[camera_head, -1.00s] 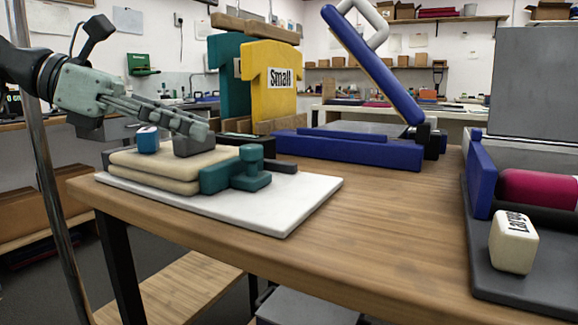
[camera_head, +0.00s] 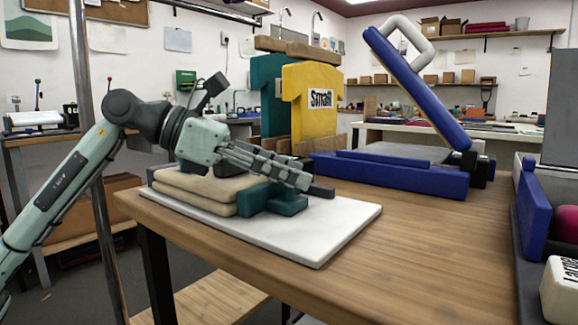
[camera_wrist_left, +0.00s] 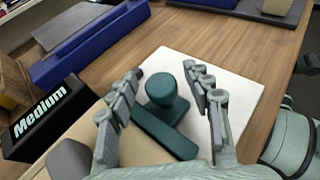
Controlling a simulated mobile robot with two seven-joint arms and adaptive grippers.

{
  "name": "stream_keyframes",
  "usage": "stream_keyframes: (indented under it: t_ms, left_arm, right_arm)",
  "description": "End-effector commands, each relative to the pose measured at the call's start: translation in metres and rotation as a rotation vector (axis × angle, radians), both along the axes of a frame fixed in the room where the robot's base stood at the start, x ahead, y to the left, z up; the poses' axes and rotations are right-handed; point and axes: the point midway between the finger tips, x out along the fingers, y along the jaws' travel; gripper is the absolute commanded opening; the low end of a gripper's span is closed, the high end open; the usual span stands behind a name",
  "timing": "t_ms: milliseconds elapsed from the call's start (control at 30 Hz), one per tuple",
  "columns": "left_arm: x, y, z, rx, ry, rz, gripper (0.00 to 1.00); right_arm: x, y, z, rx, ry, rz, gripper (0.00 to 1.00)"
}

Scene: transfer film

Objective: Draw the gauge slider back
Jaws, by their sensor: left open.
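The gauge slider, a teal block with a round knob, lies on a white board (camera_head: 318,250) beside a beige padded stack (camera_head: 195,195). In the head view the slider (camera_head: 285,206) is partly covered by my left gripper (camera_head: 298,178). In the left wrist view the slider's knob (camera_wrist_left: 161,89) stands between the two spread fingers of my left gripper (camera_wrist_left: 165,78). The gripper is open, and a gap shows on each side of the knob. Whether the fingertips are level with the knob is unclear. My right gripper is not in view.
A blue press (camera_head: 400,178) with a raised lid stands behind the board. Yellow (camera_head: 314,112) and teal shirt shapes stand behind the stack. A black block marked Medium (camera_wrist_left: 45,118) lies beside the stack. The wooden table (camera_head: 420,240) is clear to the right of the board.

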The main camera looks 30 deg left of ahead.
Motion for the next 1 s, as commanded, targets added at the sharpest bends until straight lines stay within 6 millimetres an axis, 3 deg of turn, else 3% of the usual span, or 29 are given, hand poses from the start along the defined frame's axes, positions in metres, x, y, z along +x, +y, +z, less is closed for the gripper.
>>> stream_keyframes:
  t_ms: [333,733,1000]
  left_arm:
    - [0.0014,-0.0021,-0.0013,0.000,0.000,0.000,0.49]
    - [0.0013,-0.0019,-0.0013,0.001,0.001,0.000,0.00]
    - [0.0011,-0.0026,-0.0011,0.001,0.001,0.000,0.00]
  right_arm:
    - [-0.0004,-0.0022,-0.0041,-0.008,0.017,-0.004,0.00]
    - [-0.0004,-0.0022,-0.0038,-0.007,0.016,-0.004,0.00]
    - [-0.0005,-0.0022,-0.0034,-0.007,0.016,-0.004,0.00]
